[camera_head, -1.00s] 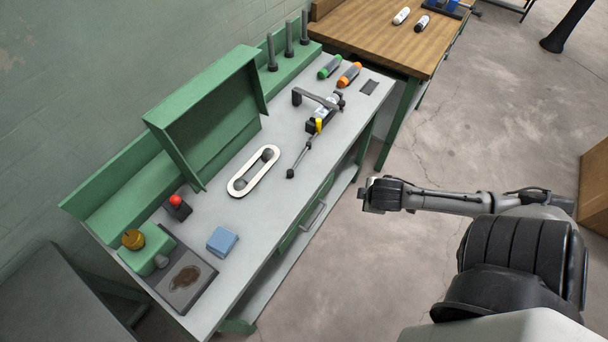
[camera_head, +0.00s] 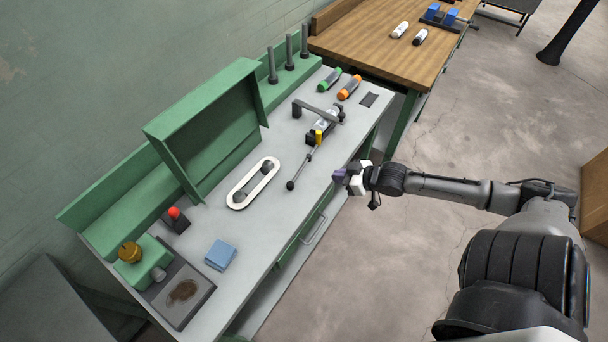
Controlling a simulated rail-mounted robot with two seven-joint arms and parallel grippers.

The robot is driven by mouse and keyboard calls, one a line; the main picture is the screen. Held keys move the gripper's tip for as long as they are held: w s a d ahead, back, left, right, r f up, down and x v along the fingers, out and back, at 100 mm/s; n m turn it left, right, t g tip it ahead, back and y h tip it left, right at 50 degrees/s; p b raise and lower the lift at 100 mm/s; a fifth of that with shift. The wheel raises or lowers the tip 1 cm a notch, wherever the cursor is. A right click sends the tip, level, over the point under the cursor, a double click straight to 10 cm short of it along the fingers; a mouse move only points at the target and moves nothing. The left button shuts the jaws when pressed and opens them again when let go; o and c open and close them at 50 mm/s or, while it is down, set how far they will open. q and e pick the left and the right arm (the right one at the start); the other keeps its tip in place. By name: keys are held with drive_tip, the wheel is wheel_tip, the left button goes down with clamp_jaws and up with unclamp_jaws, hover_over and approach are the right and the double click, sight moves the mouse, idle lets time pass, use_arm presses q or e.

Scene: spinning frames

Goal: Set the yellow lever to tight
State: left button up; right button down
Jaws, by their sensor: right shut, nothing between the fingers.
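The yellow lever (camera_head: 318,137) is a small upright yellow piece on the grey bench top, beside a dark block and bottle-like part (camera_head: 323,122). A thin dark rod with a ball end (camera_head: 291,186) runs from near it toward the front left. A white belt loop (camera_head: 238,196) lies around dark pulleys to the left. Which setting the lever is at cannot be read. My right gripper (camera_head: 342,179) is shut and empty, at the bench's front edge, right of and nearer than the lever, apart from it. My left gripper is not in view.
A green panel (camera_head: 205,125) stands at the back of the bench. A red-knobbed switch (camera_head: 175,217), blue block (camera_head: 220,256) and green unit (camera_head: 143,267) are at the near left. A wooden table (camera_head: 375,45) adjoins.

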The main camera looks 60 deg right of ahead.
idle(0.3)
drive_tip(key=b, duration=0.4)
approach(298, 175)
drive_tip(key=x, duration=0.7)
drive_tip(key=shift+w+f, duration=0.15)
drive_tip(key=shift+w, duration=0.1)
drive_tip(key=shift+w+a+p, duration=0.1)
drive_tip(key=shift+w+p, duration=0.35)
drive_tip(key=shift+p, duration=0.35)
drive_tip(key=shift+w+a, duration=0.15)
drive_tip(key=shift+w, duration=0.5)
drive_tip(key=shift+s, duration=0.1)
